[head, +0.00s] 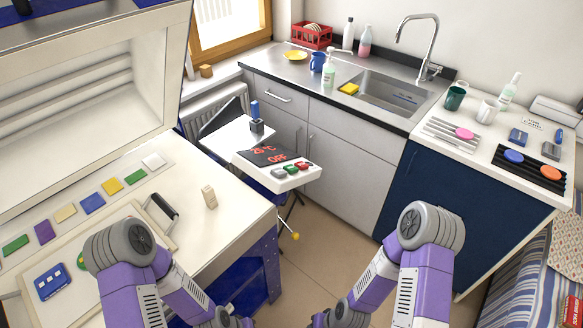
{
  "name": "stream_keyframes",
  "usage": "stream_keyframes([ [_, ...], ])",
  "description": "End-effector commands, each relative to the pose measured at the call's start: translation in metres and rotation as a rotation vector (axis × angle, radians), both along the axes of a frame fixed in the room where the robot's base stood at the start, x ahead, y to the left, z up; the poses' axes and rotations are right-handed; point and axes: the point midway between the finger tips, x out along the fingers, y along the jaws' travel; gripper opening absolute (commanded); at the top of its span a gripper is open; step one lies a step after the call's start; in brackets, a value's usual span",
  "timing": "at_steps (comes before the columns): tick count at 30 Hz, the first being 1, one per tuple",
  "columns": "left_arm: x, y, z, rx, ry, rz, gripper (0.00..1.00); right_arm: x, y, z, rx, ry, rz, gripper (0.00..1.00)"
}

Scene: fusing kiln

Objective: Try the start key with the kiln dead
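The kiln (75,110) stands at the left with its lid raised and a pale interior. Beside it, a white control box (312,176) has a dark display (262,154) with red characters that seem to read "20 °C" and "OFF". A blue-handled grey piece (256,125) stands behind the display. My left gripper (232,320) and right gripper (322,320) are at the bottom edge, mostly cut off, below and apart from the control box. Their fingers cannot be made out.
Coloured glass pieces (92,203) lie along the kiln's front ledge, near a dark handle (162,206) and a small beige block (209,197). A sink counter (290,75) is behind. A white-topped cabinet (440,165) with trays stands right. Open floor (325,235) lies between.

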Motion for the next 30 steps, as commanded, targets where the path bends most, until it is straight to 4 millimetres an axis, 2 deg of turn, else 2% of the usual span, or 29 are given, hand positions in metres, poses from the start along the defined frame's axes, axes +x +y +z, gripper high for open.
stream_keyframes([
  [7, 0.0000, 0.0000, 0.0000, 0.000, 0.000, 0.000, 0.00, 0.0000, 0.0000, 0.0000, 0.000, 0.000, 0.000, 0.41],
  [15, 0.0000, 0.0000, 0.0000, 0.000, 0.000, 0.000, 0.00, 0.0000, 0.0000, 0.0000, 0.000, 0.000, 0.000, 0.00],
  [30, 0.0000, 0.0000, 0.0000, 0.000, 0.000, 0.000, 0.00, 0.0000, 0.0000, 0.0000, 0.000, 0.000, 0.000, 0.00],
])
